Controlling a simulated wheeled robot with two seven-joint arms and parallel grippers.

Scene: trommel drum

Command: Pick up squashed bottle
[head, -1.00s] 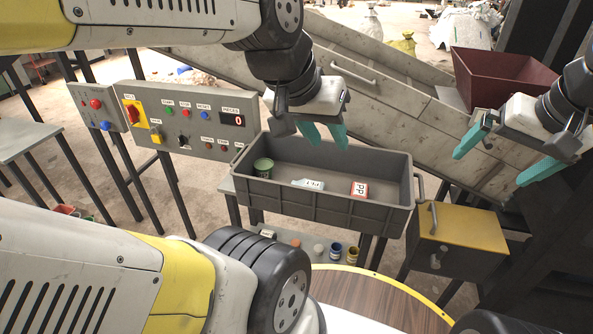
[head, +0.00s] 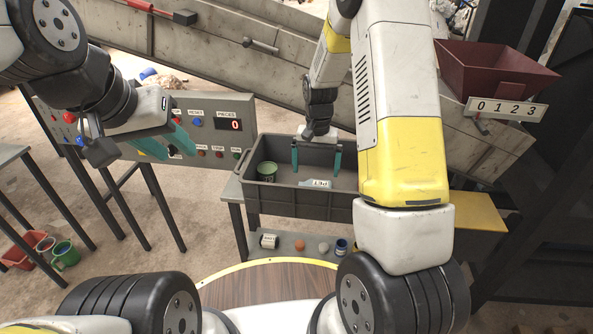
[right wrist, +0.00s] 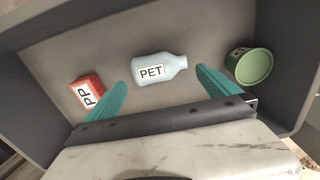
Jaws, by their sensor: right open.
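The squashed bottle (head: 316,184) is pale, with a PET label, and lies on the floor of the grey bin (head: 290,201). In the right wrist view the bottle (right wrist: 160,69) lies on its side, its neck pointing right. My right gripper (head: 316,173) is open over the bin, its teal fingers pointing down. In the right wrist view the fingertips of my right gripper (right wrist: 160,77) show on either side of the bottle, with nothing between them touching it. My left gripper (head: 170,148) is open and empty in front of the control panel, left of the bin.
A green can (head: 266,171) stands left of the bottle, and a red PP box (right wrist: 87,94) lies on its other side in the bin. The bin walls surround them. The control panel (head: 215,130) is to the left, and a dark red hopper (head: 490,68) is at right.

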